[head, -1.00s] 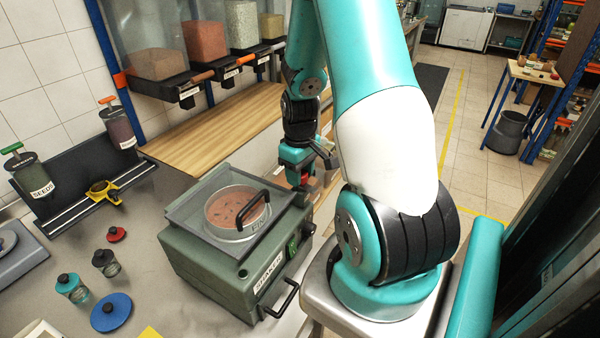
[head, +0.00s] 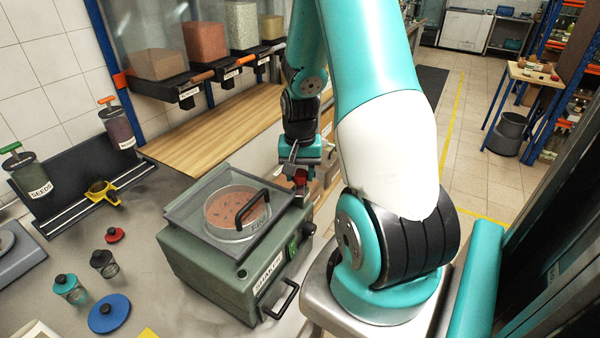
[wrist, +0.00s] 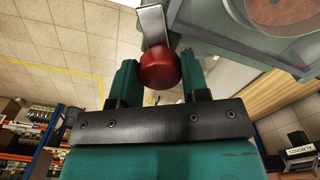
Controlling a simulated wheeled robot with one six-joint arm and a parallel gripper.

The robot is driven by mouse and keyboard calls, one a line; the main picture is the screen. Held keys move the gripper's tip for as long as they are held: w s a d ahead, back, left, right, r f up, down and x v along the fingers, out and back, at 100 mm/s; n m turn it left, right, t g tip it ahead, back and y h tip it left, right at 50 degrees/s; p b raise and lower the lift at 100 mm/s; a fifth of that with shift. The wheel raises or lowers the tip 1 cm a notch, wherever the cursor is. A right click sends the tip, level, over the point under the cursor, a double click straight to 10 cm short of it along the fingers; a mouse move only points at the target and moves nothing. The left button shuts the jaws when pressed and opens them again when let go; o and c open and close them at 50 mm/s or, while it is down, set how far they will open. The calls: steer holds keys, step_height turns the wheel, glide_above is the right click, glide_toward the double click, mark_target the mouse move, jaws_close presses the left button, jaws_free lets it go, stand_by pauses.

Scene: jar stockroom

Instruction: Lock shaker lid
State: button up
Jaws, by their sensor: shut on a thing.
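The shaker (head: 205,272) is a green box on the grey bench in the head view. Its clear lid (head: 188,212) lies flat on top, with a black handle (head: 252,207). A round sieve (head: 232,238) of reddish material shows through the lid. My gripper (wrist: 160,82) is shut on a red knob (wrist: 160,68) at the end of a flat metal lever (wrist: 153,25), beside the shaker. In the head view my gripper (head: 301,172) is at the shaker's back right corner, and the knob is mostly hidden there. Whether the lever is latched cannot be told.
Jars with black caps (head: 70,290), a blue disc (head: 109,314) and a red cap (head: 115,235) stand left of the shaker. A yellow holder (head: 103,193) is behind them. Dispensers (head: 205,45) hang above the wooden shelf (head: 215,122). A black handle (head: 283,300) juts from the shaker's front.

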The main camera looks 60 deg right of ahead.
mark_target(300, 172)
steer(key=m, duration=0.5)
steer(key=shift+m, duration=0.3)
stand_by(0.4)
steer(key=o, duration=0.9)
steer(key=shift+r, duration=0.1)
step_height(300, 172, up, 17)
steer(key=b, duration=0.2)
steer(key=shift+r+b, duration=0.15)
steer(key=shift+b, duration=0.25)
